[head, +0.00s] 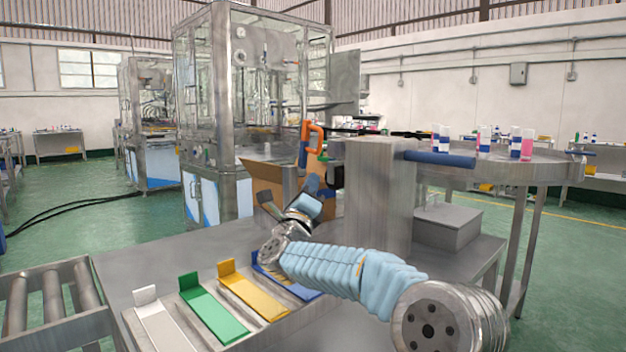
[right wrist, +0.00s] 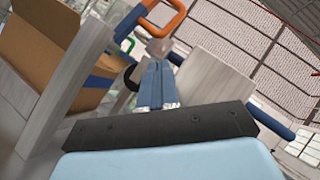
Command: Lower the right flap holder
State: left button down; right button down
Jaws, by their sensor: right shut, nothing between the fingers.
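An orange loop-shaped handle (head: 312,136) with a blue section stands raised above the open cardboard box (head: 262,181); I take it to be the right flap holder. In the right wrist view the loop (right wrist: 164,14) shows at the top, beyond my fingers. My right gripper (head: 314,182) is near the box's right side, below the loop. In the right wrist view its blue fingers (right wrist: 157,84) are together with nothing between them. They look apart from the loop, though contact with the mount behind is hard to tell. My left gripper is not in view.
Coloured strips, white, green (head: 212,313), yellow and blue, lie on the front table. A grey column (head: 378,200) stands right of my gripper, near a grey box (head: 447,226). A roller conveyor (head: 50,298) is at the left.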

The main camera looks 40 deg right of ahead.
jog(key=p+x, duration=0.2)
jog(key=x, duration=0.5)
jog(key=shift+d+r+p, duration=0.15)
jog(key=shift+p, duration=0.15)
jog(key=shift+w, duration=0.15)
